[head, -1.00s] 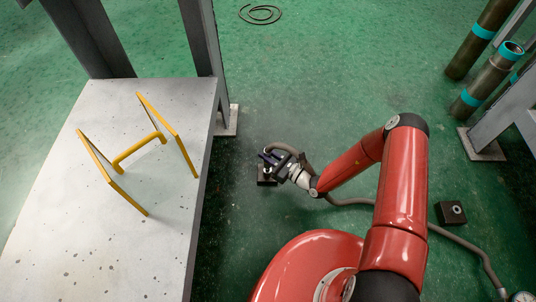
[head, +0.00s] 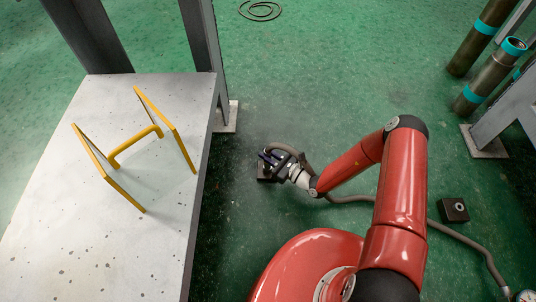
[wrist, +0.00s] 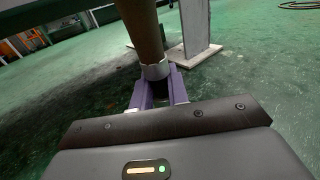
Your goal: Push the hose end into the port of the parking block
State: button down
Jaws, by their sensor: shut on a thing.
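My gripper (head: 270,158) is shut on the hose end, with its purple fingers on either side of the pale metal collar (wrist: 155,71). The brown hose (wrist: 141,30) rises from the collar in the wrist view. In the head view the hose (head: 350,200) loops over my gripper and trails right along the floor. A dark block (head: 263,176) sits on the floor directly under my gripper, partly covered by it. The hose tip and that block's port are hidden, so I cannot tell whether the tip is inside.
A second dark block (head: 454,211) with a round port on top sits on the floor at right, near the hose. A grey table (head: 100,240) with a yellow frame (head: 135,145) stands left. Steel posts and pipes (head: 485,85) stand at upper right. Green floor lies clear beyond my gripper.

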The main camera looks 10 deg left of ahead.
jog(key=shift+f, duration=0.25)
jog(key=c, duration=1.3)
grip_release()
jog(key=v, duration=0.7)
jog(key=shift+s+d+p, duration=0.15)
jog(key=shift+d+p, duration=0.2)
jog(key=shift+p, duration=0.05)
jog(key=s+d+r+n+g+h+p, duration=0.25)
jog(key=r+n+g, duration=0.4)
jog(key=r, duration=0.85)
jog(key=s+d+r+n+g+h+p, duration=0.2)
jog(key=d+r+n+g+h+p, duration=0.15)
jog(key=r+n, duration=0.8)
jog(key=s+d+r+n+t+h+p, duration=0.1)
jog(key=s+d+r+t+h, duration=0.2)
jog(key=r, duration=0.6)
jog(key=s+d+r+n+t+h+p, duration=0.2)
jog(key=s+d+r+t+h, duration=0.1)
jog(key=d+r, duration=0.4)
jog(key=s+d+r+n+t+h+p, duration=0.1)
jog(key=s+d+r+h, duration=0.3)
jog(key=r, duration=0.9)
jog(key=shift+s+d+t+h+p, duration=0.15)
jog(key=shift+s+d+t+p, duration=0.1)
jog(key=shift+s+d+t, duration=0.4)
jog(key=shift+s+d+t+h+p, duration=0.15)
jog(key=shift+s+d+t+p, duration=0.2)
jog(key=shift+s, duration=0.5)
